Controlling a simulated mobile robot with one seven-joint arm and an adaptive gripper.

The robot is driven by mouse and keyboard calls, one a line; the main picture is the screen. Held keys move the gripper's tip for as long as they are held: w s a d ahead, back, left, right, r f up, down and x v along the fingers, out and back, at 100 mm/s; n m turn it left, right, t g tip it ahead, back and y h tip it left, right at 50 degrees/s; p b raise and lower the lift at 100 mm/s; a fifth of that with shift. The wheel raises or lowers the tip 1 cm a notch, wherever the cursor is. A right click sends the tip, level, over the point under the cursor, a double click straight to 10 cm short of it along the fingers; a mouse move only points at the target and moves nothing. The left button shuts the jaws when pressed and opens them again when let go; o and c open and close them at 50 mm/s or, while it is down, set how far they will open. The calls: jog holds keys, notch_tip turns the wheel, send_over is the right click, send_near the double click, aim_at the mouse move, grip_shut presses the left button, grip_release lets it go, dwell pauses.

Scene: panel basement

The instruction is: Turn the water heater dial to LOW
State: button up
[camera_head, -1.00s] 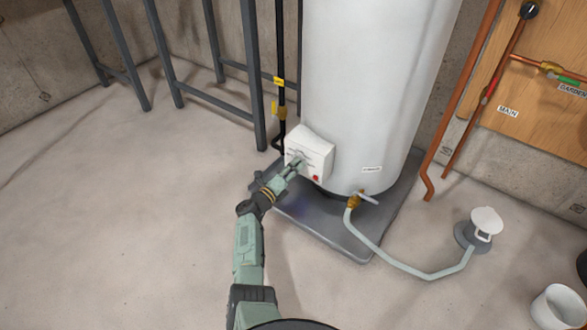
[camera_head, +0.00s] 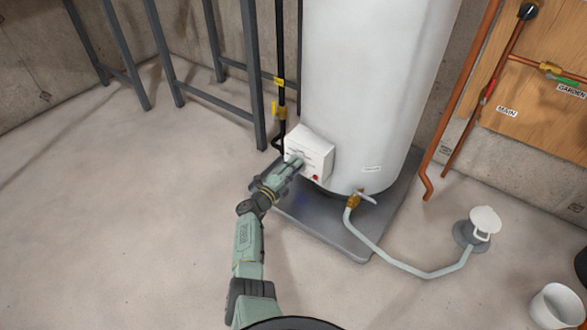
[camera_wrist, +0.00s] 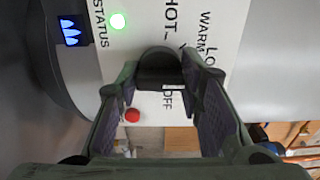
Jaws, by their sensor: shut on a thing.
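The water heater (camera_head: 365,90) is a tall white cylinder. A white control box (camera_head: 318,153) is on its lower front. In the wrist view the black dial (camera_wrist: 160,66) sits on the white panel (camera_wrist: 145,22), with HOT, WARM, OFF and a partly covered LO... label around it. My gripper (camera_wrist: 158,78) is shut on the dial, one finger on each side. In the head view my gripper (camera_head: 296,162) reaches the box from the lower left and hides the dial. I cannot tell which label the dial points to.
A green STATUS light (camera_wrist: 118,21), a blue flame window (camera_wrist: 75,30) and a red button (camera_wrist: 132,115) are close to the dial. The heater stands on a grey tray (camera_head: 345,238). A drain hose (camera_head: 410,268) lies at the right. The floor at left is clear.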

jog(key=shift+r, duration=0.1)
jog(key=o, duration=1.1)
jog(key=shift+o, duration=0.2)
jog(key=o, duration=0.6)
jog(key=r, duration=0.9)
jog(key=shift+w+a, duration=0.15)
jog(key=shift+w, duration=0.05)
jog(key=shift+c, duration=0.2)
jog(key=shift+a+r, duration=0.3)
jog(key=shift+r, duration=0.55)
jog(key=c, duration=0.6)
jog(key=shift+o, duration=0.2)
jog(key=shift+s+d+f, duration=0.1)
jog(key=shift+d+f, duration=0.15)
jog(key=shift+f, duration=0.05)
